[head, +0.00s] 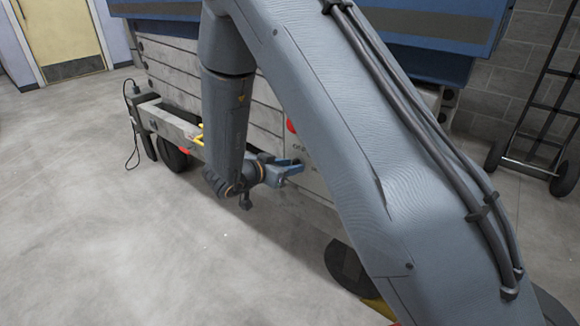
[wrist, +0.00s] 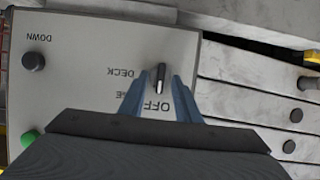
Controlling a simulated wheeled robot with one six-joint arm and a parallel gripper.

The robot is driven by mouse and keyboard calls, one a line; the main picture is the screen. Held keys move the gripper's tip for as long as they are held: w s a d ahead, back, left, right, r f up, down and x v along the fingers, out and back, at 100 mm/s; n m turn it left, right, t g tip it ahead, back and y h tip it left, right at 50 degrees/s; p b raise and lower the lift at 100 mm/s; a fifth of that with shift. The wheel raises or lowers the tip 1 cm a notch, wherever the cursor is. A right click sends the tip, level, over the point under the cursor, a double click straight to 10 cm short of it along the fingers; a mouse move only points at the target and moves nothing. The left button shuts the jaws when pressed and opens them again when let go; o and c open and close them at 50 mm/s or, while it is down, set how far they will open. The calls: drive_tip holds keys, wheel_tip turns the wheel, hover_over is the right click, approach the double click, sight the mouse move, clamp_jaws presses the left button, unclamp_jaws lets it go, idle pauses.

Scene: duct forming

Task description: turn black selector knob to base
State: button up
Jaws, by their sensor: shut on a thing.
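The black selector knob (wrist: 160,77) stands on a light grey control panel (wrist: 85,60) in the wrist view. Its long grip runs nearly up and down in the picture. The labels appear upside down: DECK is left of the knob, OFF is just below it, and a third label at lower left is partly hidden by a finger. My gripper (wrist: 160,80) has its blue fingers on either side of the knob and is shut on it. In the head view my gripper (head: 292,168) is at the panel on the machine's side; the knob cannot be made out there.
On the panel are a black button (wrist: 33,61) marked DOWN and a green button (wrist: 29,138). A red button (head: 291,126) shows above my gripper in the head view. Yellow handles (head: 198,136) are to the left. Open concrete floor (head: 110,240) lies in front.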

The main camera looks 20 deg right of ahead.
drive_tip(key=m+t, duration=0.1)
drive_tip(key=m, duration=0.1)
drive_tip(key=m+t+y, duration=0.1)
drive_tip(key=m, duration=0.1)
drive_tip(key=m+t, duration=0.1)
drive_tip(key=m, duration=0.1)
drive_tip(key=shift+s+d+f+t+y+p, duration=0.2)
drive_tip(key=shift+s+d+t+y+p, duration=0.1)
drive_tip(key=shift+s+t, duration=0.1)
idle(0.6)
drive_tip(key=o, duration=1)
drive_tip(key=shift+d, duration=0.1)
drive_tip(key=shift+p+v, duration=0.65)
drive_tip(key=shift+v, duration=3.35)
